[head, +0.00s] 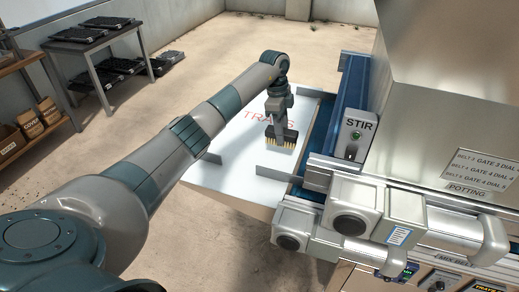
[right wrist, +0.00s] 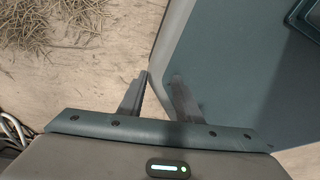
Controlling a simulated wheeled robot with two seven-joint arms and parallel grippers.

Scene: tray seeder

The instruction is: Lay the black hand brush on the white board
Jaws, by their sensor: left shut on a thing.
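The black hand brush (head: 290,137), with pale yellow bristles, is over the white board (head: 232,172) in the head view. My left gripper (head: 277,122) is above the brush and shut on it. The bristles point down toward the board. I cannot tell whether they touch it. The gripper hides part of the brush and part of the red lettering on the board. My right gripper (right wrist: 160,78) shows in the right wrist view, with a gap between its fingers and nothing held there.
A blue belt (head: 351,90) and a grey STIR box (head: 352,138) stand right of the board. Low metal rails (head: 268,172) rise at its near end. A dark table with black trays (head: 92,30) is at back left. Dry straw (right wrist: 40,25) lies on the floor.

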